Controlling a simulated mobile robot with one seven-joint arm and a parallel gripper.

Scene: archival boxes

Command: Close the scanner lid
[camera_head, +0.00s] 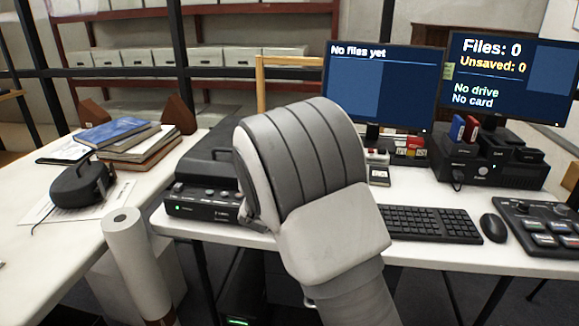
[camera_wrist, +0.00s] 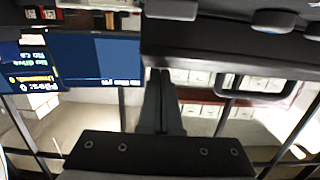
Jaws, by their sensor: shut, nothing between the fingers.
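The scanner (camera_head: 203,205) is a black flatbed unit with a green light and buttons on its front, standing at the left end of the white desk. Its dark lid (camera_head: 208,158) shows behind the front panel; my arm hides its right part, so I cannot tell its exact angle. My gripper (camera_wrist: 159,75) shows in the wrist view with its fingers together and nothing between them. In the head view my grey arm hides the fingers. A dark slab (camera_wrist: 220,48) lies close past the fingertips in the wrist view, probably part of the scanner.
Two monitors (camera_head: 383,85) (camera_head: 510,85) stand behind a keyboard (camera_head: 428,225), a mouse (camera_head: 494,227) and a control panel (camera_head: 545,228). A side table at left bears books (camera_head: 130,140), a black round device (camera_head: 80,185) and papers. A white paper roll (camera_head: 135,262) stands in front.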

